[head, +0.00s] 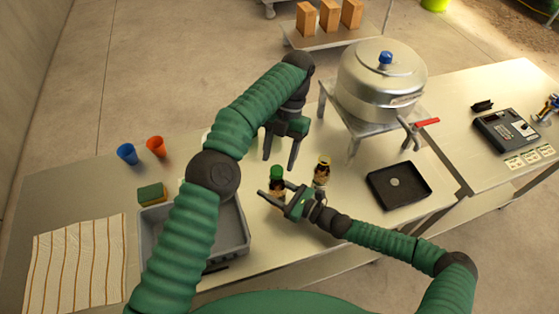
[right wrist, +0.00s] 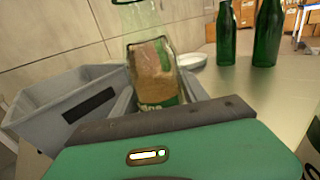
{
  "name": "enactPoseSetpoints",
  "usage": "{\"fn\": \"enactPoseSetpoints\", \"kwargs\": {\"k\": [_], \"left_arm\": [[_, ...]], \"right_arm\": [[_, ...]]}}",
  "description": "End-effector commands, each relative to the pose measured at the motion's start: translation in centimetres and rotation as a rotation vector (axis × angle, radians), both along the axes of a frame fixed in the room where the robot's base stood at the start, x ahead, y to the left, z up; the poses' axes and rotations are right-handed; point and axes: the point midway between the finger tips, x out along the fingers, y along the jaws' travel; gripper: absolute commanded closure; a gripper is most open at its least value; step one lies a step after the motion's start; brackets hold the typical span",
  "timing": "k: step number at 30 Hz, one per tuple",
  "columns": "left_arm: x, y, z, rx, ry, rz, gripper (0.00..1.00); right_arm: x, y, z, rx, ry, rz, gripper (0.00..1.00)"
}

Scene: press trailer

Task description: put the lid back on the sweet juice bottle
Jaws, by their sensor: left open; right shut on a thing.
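My left gripper (head: 280,164) is open and empty, pointing down just above the green-topped bottle. I cannot make out a loose lid, or which bottle is the sweet juice.
A grey bin (head: 243,243) sits left of my right gripper. A black tray (head: 374,191) and a silver press pot (head: 380,80) on a stand are to the right. A sponge (head: 152,194), a blue cup (head: 127,153) and an orange cup (head: 156,146) are at left.

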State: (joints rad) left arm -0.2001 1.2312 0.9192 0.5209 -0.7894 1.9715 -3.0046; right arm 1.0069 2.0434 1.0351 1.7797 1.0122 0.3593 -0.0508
Motion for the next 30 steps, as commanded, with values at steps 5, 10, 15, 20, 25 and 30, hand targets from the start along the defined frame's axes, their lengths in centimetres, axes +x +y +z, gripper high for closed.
{"fn": "enactPoseSetpoints", "kwargs": {"k": [5, 10, 15, 20, 25, 30], "left_arm": [[-0.1, 0.0, 1.3, -0.001, -0.002, 0.001, 0.45], [-0.1, 0.0, 1.3, -0.001, -0.002, 0.001, 0.45], [-0.1, -0.2, 1.4, 0.020, -0.021, 0.047, 0.49], [-0.1, -1.2, 2.0, 0.121, -0.121, 0.323, 0.49], [-0.3, -2.6, 2.5, 0.262, -0.269, 0.806, 0.49], [-0.6, -3.4, 2.8, 0.383, -0.391, 1.332, 0.49]], "right_arm": [[0.1, -0.2, -0.2, -0.005, 0.002, -0.003, 1.00], [0.1, -0.2, -0.2, -0.004, 0.001, -0.003, 1.00], [0.1, -0.2, -0.2, -0.004, 0.001, -0.004, 1.00], [0.1, -0.2, -0.2, -0.004, 0.001, -0.004, 1.00], [0.1, -0.2, -0.2, -0.004, 0.001, -0.004, 1.00], [0.1, -0.2, -0.2, -0.004, 0.001, -0.004, 1.00]]}}
